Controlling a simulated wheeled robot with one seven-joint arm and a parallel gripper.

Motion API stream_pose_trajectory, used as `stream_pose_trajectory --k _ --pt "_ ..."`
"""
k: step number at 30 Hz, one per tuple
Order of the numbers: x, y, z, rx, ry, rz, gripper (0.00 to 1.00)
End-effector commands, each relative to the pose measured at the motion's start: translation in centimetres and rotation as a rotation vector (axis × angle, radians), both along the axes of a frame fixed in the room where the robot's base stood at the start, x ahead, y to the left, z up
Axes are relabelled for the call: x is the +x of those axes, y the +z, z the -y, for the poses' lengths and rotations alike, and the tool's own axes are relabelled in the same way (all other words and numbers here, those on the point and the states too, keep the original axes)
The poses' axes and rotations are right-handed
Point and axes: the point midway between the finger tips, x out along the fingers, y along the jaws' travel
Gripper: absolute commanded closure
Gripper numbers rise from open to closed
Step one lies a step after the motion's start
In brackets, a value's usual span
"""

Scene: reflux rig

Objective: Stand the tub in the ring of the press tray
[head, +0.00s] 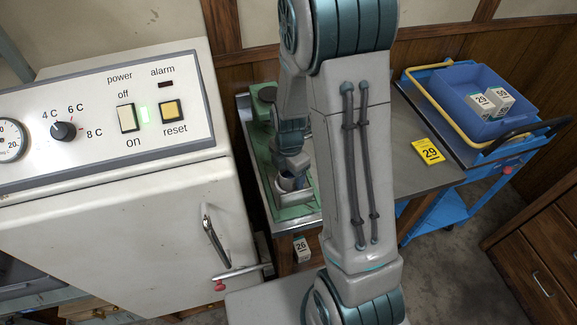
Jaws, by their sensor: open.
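My gripper (294,172) points down at the end of my arm, over the green press tray (302,211) on the bench left of my arm. It is small in the view and my wrist partly covers it.
A large white cabinet (120,225) with a protruding door handle (214,243) stands close on the left. A small box marked 26 (301,250) is near the bench front. A yellow card marked 29 (428,151) lies on the bench. A blue crate (452,84) holding boxes is on a cart at right.

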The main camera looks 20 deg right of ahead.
Motion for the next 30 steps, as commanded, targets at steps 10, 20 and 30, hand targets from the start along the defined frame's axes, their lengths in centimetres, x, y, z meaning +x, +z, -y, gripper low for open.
stream_pose_trajectory --k 10,20,30 --pt "0.2 4.4 0.0 0.001 0.0 0.007 0.3" --pt "0.1 10.4 0.0 0.0 0.0 0.005 0.3" --pt "-0.8 13.4 0.0 0.002 -0.11 0.019 0.3"
